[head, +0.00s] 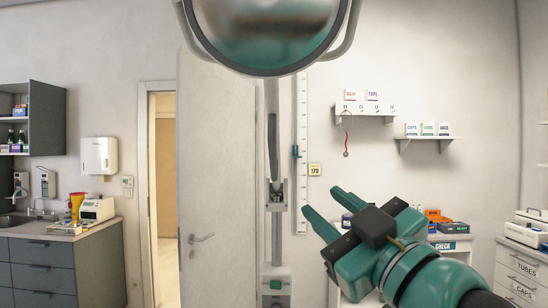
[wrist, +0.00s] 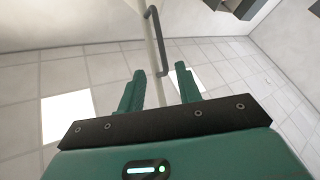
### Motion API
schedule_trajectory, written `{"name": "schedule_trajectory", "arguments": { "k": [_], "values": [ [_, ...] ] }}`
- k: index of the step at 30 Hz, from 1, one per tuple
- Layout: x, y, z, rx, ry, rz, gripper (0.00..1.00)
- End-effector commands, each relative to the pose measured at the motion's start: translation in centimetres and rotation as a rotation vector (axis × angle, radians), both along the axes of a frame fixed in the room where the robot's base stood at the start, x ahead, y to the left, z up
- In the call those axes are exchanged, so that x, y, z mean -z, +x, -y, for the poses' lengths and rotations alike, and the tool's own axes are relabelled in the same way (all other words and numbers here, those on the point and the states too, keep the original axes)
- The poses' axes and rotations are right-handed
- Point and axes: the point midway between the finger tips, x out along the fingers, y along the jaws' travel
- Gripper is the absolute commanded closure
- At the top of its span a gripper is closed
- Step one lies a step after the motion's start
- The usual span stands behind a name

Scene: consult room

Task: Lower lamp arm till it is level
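The lamp head (head: 268,38), a round glossy dish with a dark rim and grey side rails, hangs at the top centre of the head view. Below it, the pale lamp arm (head: 272,135) runs steeply up from a joint (head: 277,190) on an upright post (head: 277,235). The lamp head hides its upper end. My gripper (head: 320,200) is to the right of the post and below the lamp head, open and empty. In the wrist view, a dark bent bar (wrist: 158,42) on a pale pole lies beyond the open fingers (wrist: 162,72); I cannot tell whether they touch.
A door (head: 210,180) stands behind the post at left, beside a lit doorway. A drawer counter (head: 45,265) is at far left. Wall shelves (head: 430,138) and a labelled cabinet (head: 525,265) are at right. The wrist view shows ceiling tiles (wrist: 95,75).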

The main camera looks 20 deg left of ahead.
Motion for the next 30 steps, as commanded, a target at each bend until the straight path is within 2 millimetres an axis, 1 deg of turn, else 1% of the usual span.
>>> {"name": "schedule_trajectory", "arguments": {
  "k": [1, 4, 17, 21, 30],
  "values": [
    [-0.6, 0.3, -0.3, -0.002, 0.0, -0.004, 0.66],
    [-1.2, 0.8, -0.9, -0.003, 0.002, -0.001, 0.66],
    [-2.4, 3.3, -3.8, -0.004, 0.001, -0.003, 0.66],
    [-2.9, 3.7, -4.2, -0.01, 0.004, 0.003, 0.66],
    [-3.3, 4.6, -5.2, -0.009, 0.003, 0.002, 0.66]
  ]
}}
